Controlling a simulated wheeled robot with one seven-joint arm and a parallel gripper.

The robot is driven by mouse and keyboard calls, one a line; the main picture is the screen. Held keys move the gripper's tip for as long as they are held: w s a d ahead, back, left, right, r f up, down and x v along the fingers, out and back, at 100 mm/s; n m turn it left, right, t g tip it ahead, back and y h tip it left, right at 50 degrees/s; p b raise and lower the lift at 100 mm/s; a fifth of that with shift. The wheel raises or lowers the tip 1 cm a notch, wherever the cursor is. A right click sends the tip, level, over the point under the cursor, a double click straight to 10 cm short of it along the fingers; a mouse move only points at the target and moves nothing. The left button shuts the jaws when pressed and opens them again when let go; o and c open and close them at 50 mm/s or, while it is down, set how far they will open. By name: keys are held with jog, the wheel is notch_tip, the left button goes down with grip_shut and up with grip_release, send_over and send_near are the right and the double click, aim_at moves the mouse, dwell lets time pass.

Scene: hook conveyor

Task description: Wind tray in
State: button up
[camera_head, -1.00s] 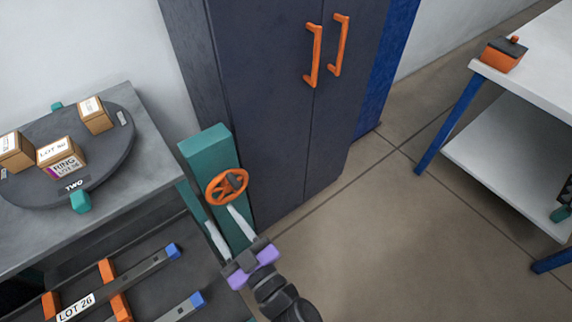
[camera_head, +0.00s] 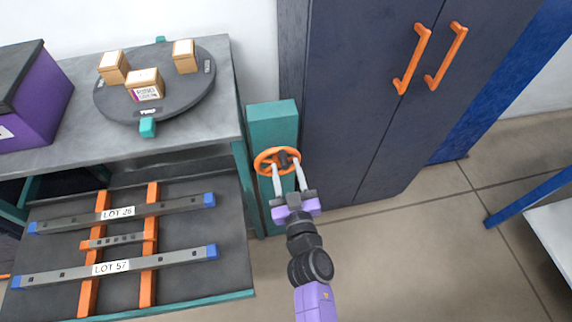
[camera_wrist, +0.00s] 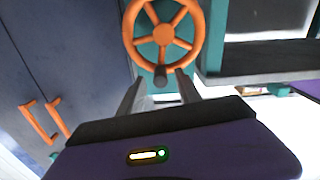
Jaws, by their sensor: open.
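An orange handwheel (camera_head: 268,153) with a dark knob (camera_head: 287,156) is mounted on a teal post (camera_head: 272,120) to the right of the bench. The wheel and its dark knob (camera_wrist: 161,76) also show in the wrist view. My gripper (camera_head: 289,168) is open, its two pale fingers pointing at the wheel on either side of the knob; I cannot tell whether they touch it. The dark tray (camera_head: 215,275) with a teal front edge lies below the bench top, left of the post. It carries orange bars and grey rails labelled LOT 26 and LOT 57.
A dark round turntable (camera_head: 190,103) with 3 cartons stands on the grey bench top (camera_head: 60,158). A purple box (camera_head: 35,105) is at the left. A dark cabinet (camera_head: 355,120) with orange handles stands right of the post.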

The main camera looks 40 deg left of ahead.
jog(key=shift+x, duration=0.9)
jog(key=shift+c, duration=0.2)
grip_shut()
dwell(0.7)
